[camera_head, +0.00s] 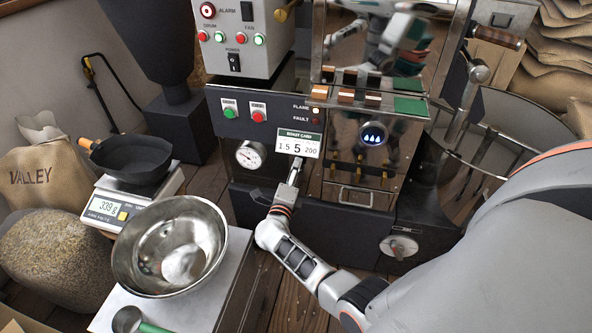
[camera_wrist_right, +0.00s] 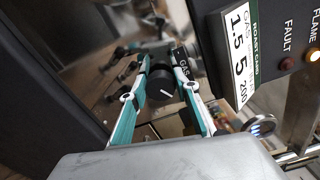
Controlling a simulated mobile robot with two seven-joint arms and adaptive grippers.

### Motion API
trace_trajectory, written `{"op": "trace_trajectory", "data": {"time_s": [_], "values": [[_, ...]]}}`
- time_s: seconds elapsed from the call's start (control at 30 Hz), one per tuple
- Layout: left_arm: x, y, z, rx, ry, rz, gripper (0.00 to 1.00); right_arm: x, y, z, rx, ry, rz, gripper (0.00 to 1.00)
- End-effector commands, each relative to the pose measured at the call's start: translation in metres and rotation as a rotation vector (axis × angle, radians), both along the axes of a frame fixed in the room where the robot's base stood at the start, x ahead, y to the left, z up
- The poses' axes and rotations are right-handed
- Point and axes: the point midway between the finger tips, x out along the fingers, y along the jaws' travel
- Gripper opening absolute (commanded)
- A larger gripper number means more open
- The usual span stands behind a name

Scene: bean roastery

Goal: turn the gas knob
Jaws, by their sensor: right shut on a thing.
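The gas knob (camera_wrist_right: 161,83) is a dark round knob with a white pointer line, beside a GAS label, in the right wrist view. My right gripper (camera_wrist_right: 165,60) has one teal-and-white finger on each side of it and is shut on it. In the head view my right gripper (camera_head: 296,168) reaches up to the machine's front just below the roast card (camera_head: 298,144); the knob itself is hidden there. The card reads 1.5, 5 and 200. My left gripper is not in view.
A pressure gauge (camera_head: 250,155) sits left of the gripper, with green and red buttons above. A flame lamp (camera_head: 316,110) glows amber. A steel bowl (camera_head: 170,247) and a scale (camera_head: 131,197) with a black pan stand at left. Another knob (camera_head: 402,247) is low at right.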

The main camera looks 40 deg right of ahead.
Motion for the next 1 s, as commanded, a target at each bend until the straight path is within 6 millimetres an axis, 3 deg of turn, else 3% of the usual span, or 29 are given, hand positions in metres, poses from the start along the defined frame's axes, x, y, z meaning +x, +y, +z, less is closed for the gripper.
{"op": "trace_trajectory", "data": {"time_s": [0.8, 0.83, 0.9, 1.0], "values": [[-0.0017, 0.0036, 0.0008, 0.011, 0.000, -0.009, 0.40, 0.0006, 0.0006, -0.0002, -0.087, 0.100, 0.001, 0.09], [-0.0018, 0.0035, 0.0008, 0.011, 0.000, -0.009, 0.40, 0.0006, 0.0006, -0.0002, -0.087, 0.100, 0.002, 0.33], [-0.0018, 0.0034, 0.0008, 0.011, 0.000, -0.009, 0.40, 0.0006, 0.0006, -0.0002, -0.087, 0.100, 0.001, 0.47], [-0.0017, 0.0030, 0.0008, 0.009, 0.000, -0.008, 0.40, 0.0005, 0.0006, -0.0002, -0.087, 0.100, 0.001, 0.47]]}}
